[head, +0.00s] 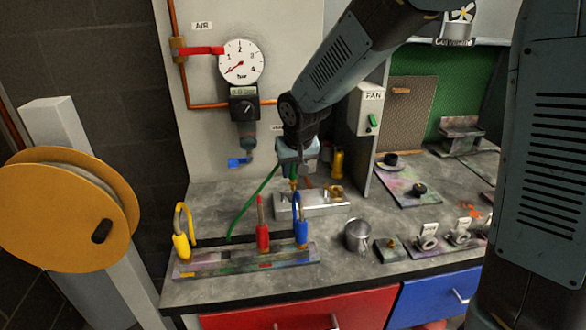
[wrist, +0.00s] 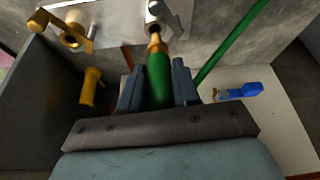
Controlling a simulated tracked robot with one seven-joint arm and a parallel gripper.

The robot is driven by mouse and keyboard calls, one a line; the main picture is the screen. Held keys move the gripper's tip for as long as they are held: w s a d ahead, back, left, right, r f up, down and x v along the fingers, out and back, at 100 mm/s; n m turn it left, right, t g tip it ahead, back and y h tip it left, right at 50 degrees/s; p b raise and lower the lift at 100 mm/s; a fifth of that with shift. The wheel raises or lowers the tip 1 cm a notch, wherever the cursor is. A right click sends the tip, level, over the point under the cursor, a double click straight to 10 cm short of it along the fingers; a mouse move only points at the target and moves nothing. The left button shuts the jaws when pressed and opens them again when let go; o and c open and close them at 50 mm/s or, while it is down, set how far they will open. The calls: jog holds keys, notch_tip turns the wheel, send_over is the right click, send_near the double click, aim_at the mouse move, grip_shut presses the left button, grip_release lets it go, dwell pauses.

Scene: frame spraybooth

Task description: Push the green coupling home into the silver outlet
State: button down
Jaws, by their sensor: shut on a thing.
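The green coupling (wrist: 158,78) with its brass tip is held between the two fingers of my gripper (wrist: 157,88) in the wrist view. In the head view my gripper (head: 295,160) is above the metal block, with the coupling (head: 293,176) pointing down. The silver outlet (wrist: 154,10) is on the block, its dark opening right by the brass tip. The tip seems to overlap or touch the opening's edge; I cannot tell whether any of it is inside. In the head view the outlet is mostly hidden behind the coupling.
The metal block (head: 318,206) also carries a brass fitting with a lever (wrist: 75,35). A green hose (head: 250,205) trails left. Yellow, red (head: 262,235) and blue (head: 301,232) couplings stand in a front rack. A metal cup (head: 357,236) stands right. A grey panel (wrist: 38,95) rises beside the gripper.

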aim_at(294, 177)
jog(key=shift+f, duration=1.65)
dwell(0.5)
jog(key=c, duration=0.7)
grip_release()
jog(key=shift+c, duration=0.2)
jog(key=v, duration=1.3)
jog(key=shift+r, duration=0.35)
jog(key=s+d+r+m, duration=0.1)
jog(key=s+d+r, duration=0.1)
jog(key=s+d, duration=0.3)
jog(key=s+d+r+m+t+h, duration=0.1)
jog(key=s+d, duration=0.5)
jog(key=d, duration=0.7)
jog(key=s+d+r+m, duration=0.2)
jog(key=s+d, duration=0.4)
jog(key=d, duration=0.3)
jog(key=shift+s+d+r+h, duration=0.15)
jog(key=shift+s+r+h, duration=0.1)
jog(key=shift+r+h, duration=0.1)
